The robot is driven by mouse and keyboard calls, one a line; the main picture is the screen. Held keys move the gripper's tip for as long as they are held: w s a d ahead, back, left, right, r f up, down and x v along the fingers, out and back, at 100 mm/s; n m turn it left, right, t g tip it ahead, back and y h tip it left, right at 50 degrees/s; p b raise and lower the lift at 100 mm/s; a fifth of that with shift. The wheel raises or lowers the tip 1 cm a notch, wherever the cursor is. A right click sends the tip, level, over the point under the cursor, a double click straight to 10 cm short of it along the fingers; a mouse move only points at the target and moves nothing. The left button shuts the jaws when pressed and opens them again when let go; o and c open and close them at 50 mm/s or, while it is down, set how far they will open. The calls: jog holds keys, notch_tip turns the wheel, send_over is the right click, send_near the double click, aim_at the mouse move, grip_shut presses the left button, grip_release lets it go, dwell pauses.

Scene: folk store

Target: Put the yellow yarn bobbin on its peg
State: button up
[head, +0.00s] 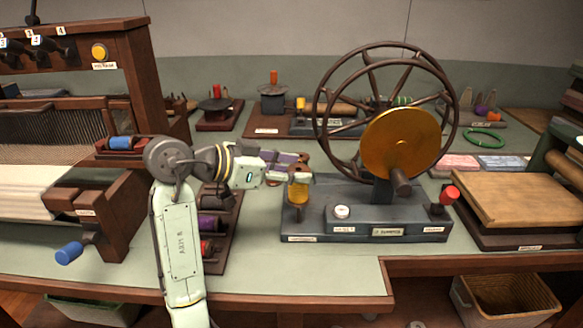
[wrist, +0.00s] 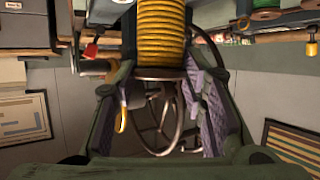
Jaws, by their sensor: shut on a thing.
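The yellow yarn bobbin (head: 298,193) is upright at the left end of the dark spinning-wheel base (head: 370,222). My gripper (head: 288,178) is shut on its upper part, coming from the left. The wrist view shows the wound yellow yarn (wrist: 160,32) between the two fingers of my gripper (wrist: 160,66), with a dark flange at its end. The bobbin's lower end is close over the base; I cannot tell whether it touches. No peg for it can be made out; one may be hidden by the bobbin or my arm.
The large spoked wheel (head: 322,120) with a brass disc (head: 400,143) stands right of the bobbin. A bobbin rack (head: 226,240) with purple and red bobbins lies left, partly behind my arm. A loom (head: 150,75) fills the far left. Bare table (head: 310,275) lies in front.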

jog(key=shift+w+d+r+p, duration=0.1)
jog(key=shift+w+r+p, duration=0.05)
jog(key=shift+r+p, duration=0.3)
jog(key=shift+w+d+r+p, duration=0.1)
jog(key=shift+w+r+p, duration=0.05)
jog(key=shift+r+p, duration=0.3)
jog(key=shift+a+r+p, duration=0.1)
jog(key=shift+r+p, duration=0.7)
jog(key=shift+r, duration=0.4)
jog(key=shift+s, duration=0.1)
